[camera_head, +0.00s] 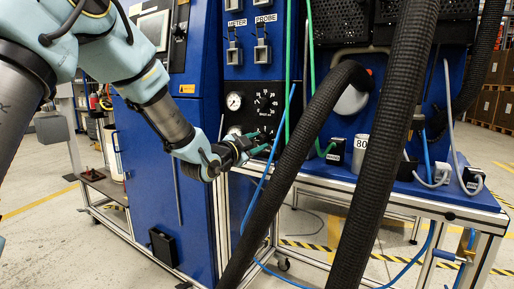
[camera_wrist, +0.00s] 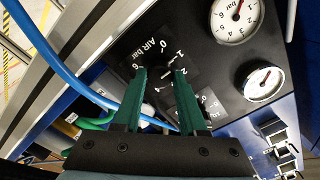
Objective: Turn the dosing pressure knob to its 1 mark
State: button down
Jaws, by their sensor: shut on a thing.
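A black control panel (camera_head: 256,106) on the blue machine bears dials and gauges. My gripper (camera_head: 259,143) reaches its lower part from the left. In the wrist view, the two green fingers of my gripper (camera_wrist: 160,74) straddle the middle of a dial lettered "AIR bar" and are shut on its dark knob (camera_wrist: 159,77). White marks 0, 1 and 2 show around the right finger, and a 6 by the left one. The fingers hide much of the knob, and I cannot tell where its pointer stands. I cannot read "dosing" on either dial.
A second dial (camera_head: 267,100) sits above the gripper. Two round gauges (camera_wrist: 237,18) (camera_wrist: 263,83) are beside the dials. A blue hose (camera_head: 270,160) and thick black hoses (camera_head: 385,140) hang close to the right of the gripper. Green hoses (camera_head: 288,70) run nearby.

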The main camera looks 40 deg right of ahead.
dwell(0.3)
jog(key=shift+c, duration=2.3)
grip_release()
jog(key=v, duration=1.1)
